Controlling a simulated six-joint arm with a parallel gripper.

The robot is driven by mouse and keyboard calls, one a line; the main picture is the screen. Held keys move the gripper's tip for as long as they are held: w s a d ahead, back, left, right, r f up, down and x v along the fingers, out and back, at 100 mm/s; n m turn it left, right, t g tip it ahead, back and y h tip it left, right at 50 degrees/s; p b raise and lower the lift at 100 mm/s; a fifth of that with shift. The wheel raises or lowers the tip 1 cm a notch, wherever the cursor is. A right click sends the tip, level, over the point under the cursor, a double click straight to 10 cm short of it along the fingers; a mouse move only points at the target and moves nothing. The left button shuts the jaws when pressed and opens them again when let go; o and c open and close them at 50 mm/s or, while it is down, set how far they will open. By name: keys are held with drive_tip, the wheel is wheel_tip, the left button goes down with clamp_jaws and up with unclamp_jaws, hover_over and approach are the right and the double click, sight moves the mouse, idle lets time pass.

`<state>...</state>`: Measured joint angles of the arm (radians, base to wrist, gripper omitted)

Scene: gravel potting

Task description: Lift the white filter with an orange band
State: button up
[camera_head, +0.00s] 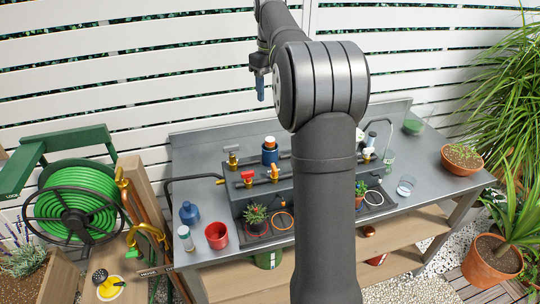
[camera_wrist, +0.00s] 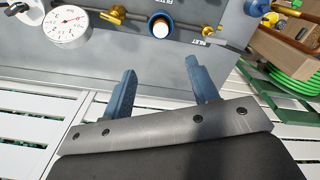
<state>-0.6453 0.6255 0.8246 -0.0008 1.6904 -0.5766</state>
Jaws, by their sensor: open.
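My gripper (camera_head: 261,92) hangs high above the back of the grey bench. In the wrist view its two blue fingers (camera_wrist: 161,72) stand apart with nothing between them. I cannot tell for sure which piece is the white filter.
A white gauge (camera_wrist: 67,27) shows in the wrist view. A red cup (camera_head: 216,236), a blue bottle (camera_head: 189,212) and a small potted plant (camera_head: 255,217) stand near the front. A slatted white fence is behind.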

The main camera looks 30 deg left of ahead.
sight(270, 139)
wheel_tip(270, 139, down, 17)
drive_tip(key=shift+f, duration=0.15)
idle(0.5)
